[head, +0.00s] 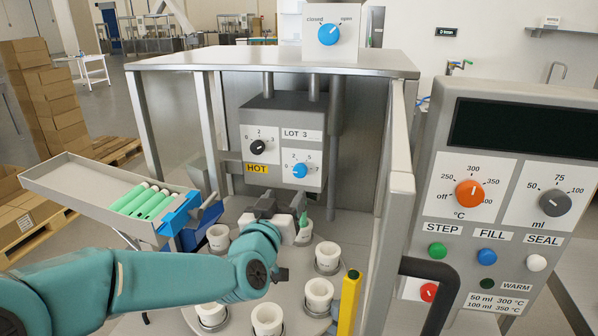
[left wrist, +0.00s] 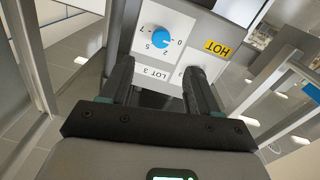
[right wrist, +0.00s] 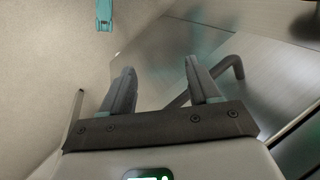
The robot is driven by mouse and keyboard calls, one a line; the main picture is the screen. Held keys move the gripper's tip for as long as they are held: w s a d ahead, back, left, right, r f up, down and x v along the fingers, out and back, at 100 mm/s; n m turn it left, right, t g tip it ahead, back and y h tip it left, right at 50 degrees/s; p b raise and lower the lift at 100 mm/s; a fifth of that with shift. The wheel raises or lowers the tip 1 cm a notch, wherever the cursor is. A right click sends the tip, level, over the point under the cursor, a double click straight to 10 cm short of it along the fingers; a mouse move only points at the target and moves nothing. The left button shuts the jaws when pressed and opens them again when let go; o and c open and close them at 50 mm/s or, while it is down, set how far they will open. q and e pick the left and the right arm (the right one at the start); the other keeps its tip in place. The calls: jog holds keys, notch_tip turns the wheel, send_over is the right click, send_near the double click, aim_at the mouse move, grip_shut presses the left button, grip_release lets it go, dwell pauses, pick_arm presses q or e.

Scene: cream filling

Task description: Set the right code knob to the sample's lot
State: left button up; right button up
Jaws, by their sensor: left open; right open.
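The right code knob (head: 300,171) is blue, on the lower right of a grey box hung inside the machine. Its dial carries the marks 0, 2, 5 and 7; I cannot read its exact setting. It shows upside down in the left wrist view (left wrist: 160,39). A LOT 3 label (head: 302,134) sits above it. The left code knob (head: 258,147) is black. My left gripper (left wrist: 158,68) is open and empty, just below the box and apart from the blue knob. My right gripper (right wrist: 160,66) is open and empty; it does not show in the head view.
A yellow HOT label (head: 256,169) marks the box. White cups (head: 267,318) stand on a round table below. A tray (head: 95,185) with green tubes (head: 140,199) is at left. The control panel (head: 500,150) is at right. A dark bent bar (right wrist: 232,72) lies beyond my right gripper.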

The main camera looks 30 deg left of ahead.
aim_at(299, 172)
pick_arm(q)
jog(key=p+x, duration=0.3)
jog(key=x, duration=0.7)
jog(key=shift+w, duration=0.1)
jog(key=shift+w+a, duration=0.25)
jog(key=shift+w, duration=0.1)
jog(key=shift+w+d, duration=0.1)
jog(key=c, duration=1)
